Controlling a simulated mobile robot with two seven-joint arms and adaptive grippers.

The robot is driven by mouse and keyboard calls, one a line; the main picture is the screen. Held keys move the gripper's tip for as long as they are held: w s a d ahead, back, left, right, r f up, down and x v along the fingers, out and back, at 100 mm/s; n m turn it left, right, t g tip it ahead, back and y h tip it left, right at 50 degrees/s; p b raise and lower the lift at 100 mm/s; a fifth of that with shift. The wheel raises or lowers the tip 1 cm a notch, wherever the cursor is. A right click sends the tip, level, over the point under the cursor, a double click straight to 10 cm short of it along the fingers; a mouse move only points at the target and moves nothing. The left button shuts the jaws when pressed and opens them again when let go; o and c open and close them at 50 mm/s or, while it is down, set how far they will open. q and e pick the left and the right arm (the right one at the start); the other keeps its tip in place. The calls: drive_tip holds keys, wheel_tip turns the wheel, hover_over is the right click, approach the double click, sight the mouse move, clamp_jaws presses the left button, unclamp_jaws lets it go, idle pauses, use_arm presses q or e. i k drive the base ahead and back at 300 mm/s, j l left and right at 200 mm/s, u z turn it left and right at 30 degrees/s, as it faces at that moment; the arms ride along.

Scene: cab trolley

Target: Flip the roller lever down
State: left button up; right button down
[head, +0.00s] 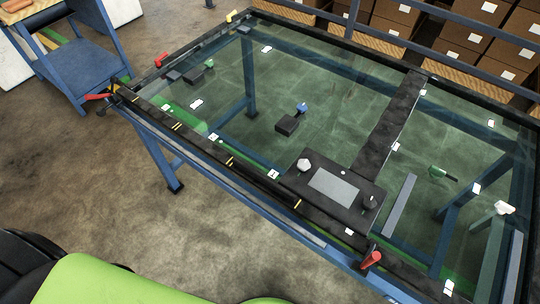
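Several small levers show on the glass-topped frame (330,60), and I cannot tell which one is the roller lever. A red lever (371,259) stands tilted at the near right edge. Another red lever (98,97) sticks out at the left corner, and a third red lever (160,61) is on the left edge. A small black block (287,125) with a blue knob (302,107) sits near the middle. A green-handled piece (438,172) is at the right, and a white-topped piece (503,208) is farther right. Neither gripper is in view.
A black panel (333,205) with a grey plate and two knobs lies at the near edge. A dark crossbar (390,125) runs across the frame. A blue cart (75,70) stands at the left, and cardboard boxes (440,40) are behind.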

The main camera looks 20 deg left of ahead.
sight(99, 96)
drive_tip(key=l+u, duration=0.1)
drive_tip(key=u, duration=0.8)
drive_tip(key=k+u, duration=0.15)
drive_tip(key=u, duration=0.25)
drive_tip(key=l+u, duration=0.1)
drive_tip(key=u, duration=0.35)
drive_tip(key=k+l+u, duration=0.1)
drive_tip(key=k, duration=0.65)
drive_tip(key=i+u, duration=0.25)
drive_tip(key=i, duration=0.2)
drive_tip(key=i+u, duration=0.2)
drive_tip(key=i, duration=0.25)
drive_tip(key=i+l+u, duration=0.25)
drive_tip(key=i, duration=0.15)
drive_tip(key=i+l+u, duration=0.25)
drive_tip(key=i, duration=0.2)
drive_tip(key=j, duration=0.1)
